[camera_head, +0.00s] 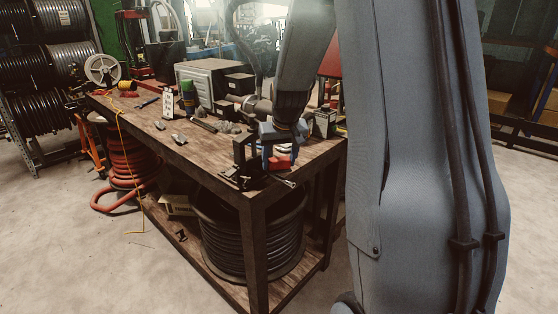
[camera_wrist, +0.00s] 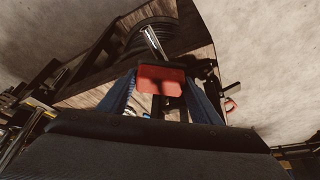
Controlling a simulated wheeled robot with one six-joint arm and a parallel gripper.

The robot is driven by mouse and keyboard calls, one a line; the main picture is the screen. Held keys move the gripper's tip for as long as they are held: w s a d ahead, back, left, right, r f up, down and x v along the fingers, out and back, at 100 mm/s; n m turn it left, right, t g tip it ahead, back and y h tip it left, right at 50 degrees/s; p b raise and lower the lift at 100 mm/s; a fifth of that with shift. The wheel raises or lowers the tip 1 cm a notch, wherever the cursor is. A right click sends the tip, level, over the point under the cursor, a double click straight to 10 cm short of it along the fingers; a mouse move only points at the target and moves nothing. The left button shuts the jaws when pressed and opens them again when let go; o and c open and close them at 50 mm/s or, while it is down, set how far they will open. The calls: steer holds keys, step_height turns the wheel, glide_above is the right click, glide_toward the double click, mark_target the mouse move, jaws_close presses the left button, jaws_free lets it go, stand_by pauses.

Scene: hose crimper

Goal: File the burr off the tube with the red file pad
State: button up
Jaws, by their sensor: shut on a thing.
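My gripper (camera_wrist: 160,92) is shut on the red file pad (camera_wrist: 160,77), a flat red block held between its two blue fingers. In the head view my gripper (camera_head: 277,150) is low over the near corner of the workbench, with the red pad (camera_head: 279,163) below it. A silver tube (camera_wrist: 154,42) lies just beyond the pad in the wrist view. Its end shows in the head view (camera_head: 286,182) near the bench's edge, beside a black clamp-like fixture (camera_head: 243,165). I cannot tell whether the pad touches the tube. The burr cannot be made out.
The wooden workbench (camera_head: 215,160) carries a grey machine (camera_head: 200,82), a green-capped bottle (camera_head: 189,97), a white card (camera_head: 168,104) and several small tools. A black hose coil (camera_head: 245,240) sits on the shelf below. The floor in front is open.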

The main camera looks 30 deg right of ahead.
mark_target(287, 168)
steer(key=shift+f+b, duration=0.5)
steer(key=shift+f, duration=0.5)
stand_by(0.4)
steer(key=shift+s+d+r+p, duration=0.1)
steer(key=shift+s+d+p, duration=0.2)
steer(key=shift+s, duration=0.4)
steer(key=shift+s+d+r+p, duration=0.1)
steer(key=shift+s+d+p, duration=0.15)
steer(key=shift+s, duration=0.45)
steer(key=shift+s+d+f, duration=0.1)
steer(key=shift+s+d, duration=0.15)
steer(key=shift+s, duration=0.55)
steer(key=shift+s+d+f, duration=0.1)
steer(key=shift+s+d, duration=0.15)
steer(key=shift+s, duration=0.5)
steer(key=shift+w+a+p, duration=0.25)
steer(key=shift+w+a, duration=0.1)
steer(key=shift+w, duration=0.65)
steer(key=shift+w+a+p, duration=0.3)
steer(key=shift+w+a, duration=0.1)
steer(key=shift+w, duration=0.55)
steer(key=shift+w+a+p, duration=0.25)
steer(key=shift+w+a, duration=0.1)
steer(key=shift+w, duration=0.65)
steer(key=shift+r+p, duration=2.05)
steer(key=shift+r, duration=0.95)
